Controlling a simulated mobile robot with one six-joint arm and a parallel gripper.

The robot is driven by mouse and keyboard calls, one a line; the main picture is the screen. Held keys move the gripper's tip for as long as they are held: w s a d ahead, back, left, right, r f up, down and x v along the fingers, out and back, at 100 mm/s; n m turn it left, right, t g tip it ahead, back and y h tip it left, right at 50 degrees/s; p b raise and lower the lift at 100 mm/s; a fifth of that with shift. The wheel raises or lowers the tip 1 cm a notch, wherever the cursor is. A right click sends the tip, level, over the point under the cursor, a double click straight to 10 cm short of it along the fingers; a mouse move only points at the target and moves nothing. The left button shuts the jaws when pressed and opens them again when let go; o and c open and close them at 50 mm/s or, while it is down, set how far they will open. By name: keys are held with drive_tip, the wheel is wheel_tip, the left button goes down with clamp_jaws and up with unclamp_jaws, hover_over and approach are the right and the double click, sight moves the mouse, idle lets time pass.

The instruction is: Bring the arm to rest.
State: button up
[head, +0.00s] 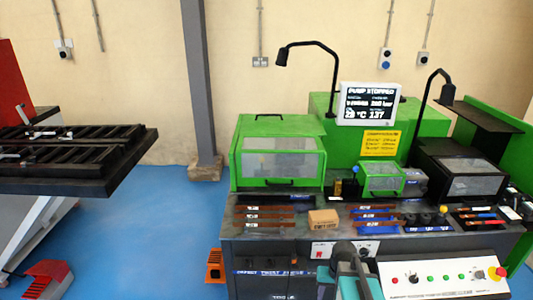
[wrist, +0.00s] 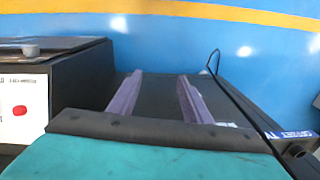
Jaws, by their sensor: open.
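My arm (head: 352,272), teal and dark grey, rises at the bottom middle of the head view, in front of the bench (head: 262,250). My gripper's fingertips cannot be made out there. In the wrist view my gripper (wrist: 160,75) shows as two purple fingers spread well apart, with nothing between them. A dark surface lies behind the fingers. Whether they touch it cannot be told, but no object is held.
The green busbar machine (head: 325,110) has a screen (head: 369,104) reading "PUMP STOPPED". A cardboard box (head: 323,219) and several bars lie on the bench. A control panel (head: 445,279) is at front right.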

drive_tip(key=s+a+f+n, duration=0.1)
drive_tip(key=s+a, duration=0.3)
drive_tip(key=a, duration=0.2)
drive_tip(key=s+f+g+b, duration=0.5)
drive_tip(key=s+f+b, duration=0.5)
drive_tip(key=s+f, duration=1.4)
wheel_tip(320, 180, down, 5)
drive_tip(key=shift+s+d+r+g+h, duration=0.2)
drive_tip(key=shift+s+g+h, duration=0.1)
drive_tip(key=shift+g, duration=0.1)
